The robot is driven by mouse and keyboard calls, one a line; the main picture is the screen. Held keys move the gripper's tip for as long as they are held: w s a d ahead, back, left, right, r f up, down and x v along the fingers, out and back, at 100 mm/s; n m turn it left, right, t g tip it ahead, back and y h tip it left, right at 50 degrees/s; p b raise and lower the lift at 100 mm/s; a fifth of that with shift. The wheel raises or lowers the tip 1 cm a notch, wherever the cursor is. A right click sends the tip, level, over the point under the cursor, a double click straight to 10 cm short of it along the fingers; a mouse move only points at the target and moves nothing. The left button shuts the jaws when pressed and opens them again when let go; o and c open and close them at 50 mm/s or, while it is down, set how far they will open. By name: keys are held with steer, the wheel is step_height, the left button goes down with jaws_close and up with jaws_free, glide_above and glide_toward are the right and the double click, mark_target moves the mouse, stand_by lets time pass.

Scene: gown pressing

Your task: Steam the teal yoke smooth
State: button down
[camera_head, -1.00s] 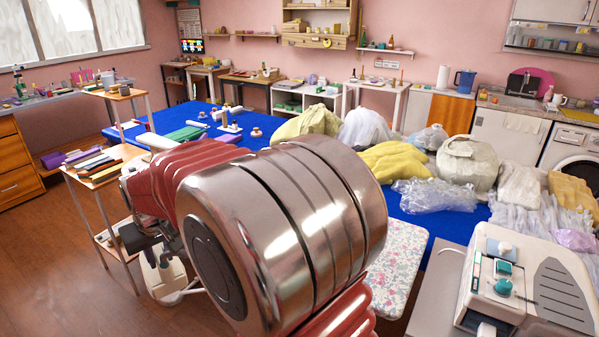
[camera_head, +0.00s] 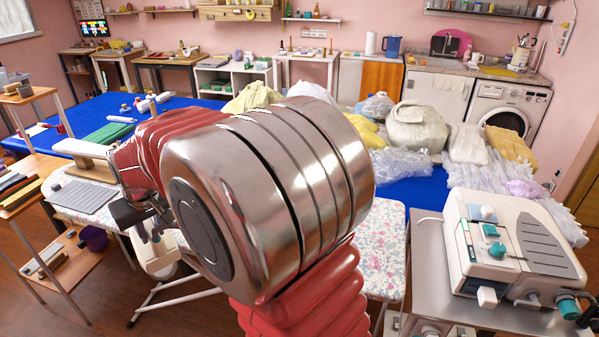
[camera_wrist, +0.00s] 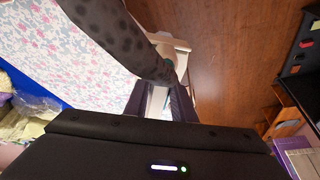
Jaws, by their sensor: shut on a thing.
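My gripper (camera_head: 150,232) is low at the left of my arm in the head view, beside the floral ironing board (camera_head: 382,250). In the wrist view its fingers (camera_wrist: 160,103) are shut on a pale, cream-coloured tool (camera_wrist: 182,52), partly hidden by a dark speckled part. In the head view the cream tool (camera_head: 162,258) hangs just below the fingers. The floral board (camera_wrist: 62,50) fills the upper left of the wrist view, with bare floor beside it. I cannot make out a teal yoke; my arm hides the board's middle.
A cream steam station (camera_head: 515,240) with teal knobs stands on a grey stand at right. A blue table (camera_head: 60,112) behind holds a green folded cloth (camera_head: 108,133) and bagged bundles. A sleeve board (camera_head: 85,150) and grey mat (camera_head: 83,196) are at left, near a wooden shelf trolley (camera_head: 60,260).

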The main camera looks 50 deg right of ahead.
steer(key=shift+w+a+r, duration=0.1)
steer(key=shift+w+a, duration=0.05)
steer(key=shift+w, duration=0.05)
stand_by(0.3)
